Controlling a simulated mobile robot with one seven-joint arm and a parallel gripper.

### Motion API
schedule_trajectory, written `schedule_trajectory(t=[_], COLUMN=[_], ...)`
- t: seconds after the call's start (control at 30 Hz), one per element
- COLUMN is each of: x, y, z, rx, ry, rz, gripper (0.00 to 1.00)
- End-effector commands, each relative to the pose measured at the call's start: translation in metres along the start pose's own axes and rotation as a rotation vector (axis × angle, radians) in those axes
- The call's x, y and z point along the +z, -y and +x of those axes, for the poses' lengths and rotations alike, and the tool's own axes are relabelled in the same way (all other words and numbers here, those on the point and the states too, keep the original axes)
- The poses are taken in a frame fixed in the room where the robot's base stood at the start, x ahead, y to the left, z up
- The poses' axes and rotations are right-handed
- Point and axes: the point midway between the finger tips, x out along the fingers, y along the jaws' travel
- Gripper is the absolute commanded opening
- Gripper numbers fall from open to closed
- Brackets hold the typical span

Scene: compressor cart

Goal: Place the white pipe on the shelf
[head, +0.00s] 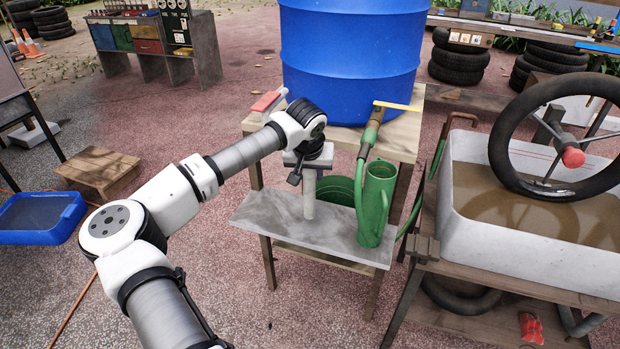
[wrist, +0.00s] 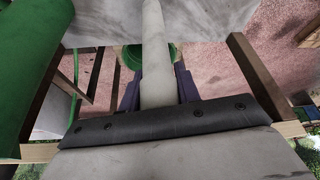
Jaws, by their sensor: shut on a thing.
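The white pipe (head: 309,199) stands about upright over the grey shelf (head: 262,216), in front of the blue barrel. Its lower end appears at the shelf surface; I cannot tell whether it touches. My gripper (head: 309,176) is shut on the pipe's upper part, with the arm reaching in from the left. In the wrist view the pipe (wrist: 154,45) runs between the two dark fingers (wrist: 157,88), and the grey shelf (wrist: 105,25) shows beyond. The gripper hides the pipe's top.
A green cylindrical can (head: 375,205) stands close right of the pipe on the shelf. A green bucket (head: 336,190) is behind. The blue barrel (head: 350,60) stands on a wooden table. A water-filled tub (head: 530,250) with a wheel is right. The shelf's left part is clear.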

Motion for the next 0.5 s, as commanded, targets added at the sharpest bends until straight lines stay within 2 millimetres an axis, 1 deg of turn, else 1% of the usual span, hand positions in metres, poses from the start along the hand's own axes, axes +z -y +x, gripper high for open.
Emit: schedule_trajectory(t=[0.03, 0.13, 0.37, 0.5], x=[0.004, 0.008, 0.008, 0.010], y=[0.000, -0.001, 0.000, 0.000], z=[0.008, 0.018, 0.019, 0.024], rx=[0.003, 0.002, 0.001, 0.000], ry=[0.002, 0.000, -0.001, -0.001], rz=[-0.001, 0.000, 0.000, 0.000], gripper=[0.00, 0.00, 0.00, 0.00])
